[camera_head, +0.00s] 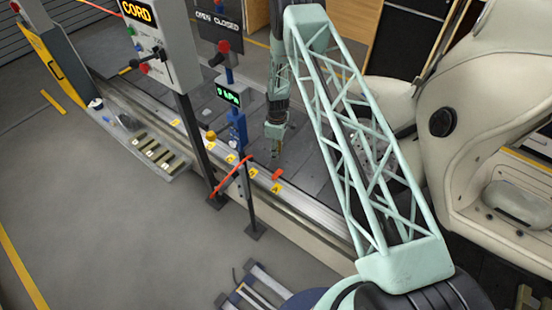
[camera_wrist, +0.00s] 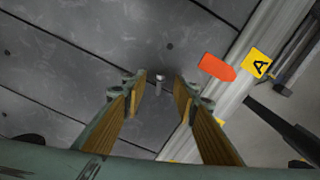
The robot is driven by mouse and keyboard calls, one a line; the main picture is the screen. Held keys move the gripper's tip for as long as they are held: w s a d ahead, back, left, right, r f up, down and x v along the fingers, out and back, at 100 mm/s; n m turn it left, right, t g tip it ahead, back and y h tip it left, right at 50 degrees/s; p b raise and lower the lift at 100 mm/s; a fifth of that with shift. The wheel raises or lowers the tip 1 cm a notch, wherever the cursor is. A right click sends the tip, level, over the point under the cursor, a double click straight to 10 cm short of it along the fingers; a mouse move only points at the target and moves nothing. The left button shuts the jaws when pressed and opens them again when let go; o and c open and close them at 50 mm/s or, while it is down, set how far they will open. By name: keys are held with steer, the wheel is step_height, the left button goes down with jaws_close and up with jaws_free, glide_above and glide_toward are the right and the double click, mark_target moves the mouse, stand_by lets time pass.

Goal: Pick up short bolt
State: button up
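A small grey short bolt (camera_wrist: 159,84) shows in the wrist view on the dark slats, standing up toward the camera. In that view it lies between the tips of my gripper (camera_wrist: 161,92), whose two wood-coloured fingers are spread apart. I see no contact between the fingers and the bolt, and the height gap is hard to judge. In the head view my gripper (camera_head: 277,149) points down over the slat conveyor (camera_head: 240,131), close to its near rail. I cannot make out the bolt in that view.
An orange-red tag (camera_head: 277,174) and several yellow letter tags (camera_head: 253,172) sit along the conveyor's near rail (camera_head: 310,211). A blue post with a green pressure display (camera_head: 229,95) stands left of my gripper. A cream machine shell (camera_head: 480,130) is at the right.

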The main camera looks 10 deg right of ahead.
steer(key=shift+f, duration=0.9)
steer(key=shift+c, duration=0.2)
steer(key=c, duration=0.8)
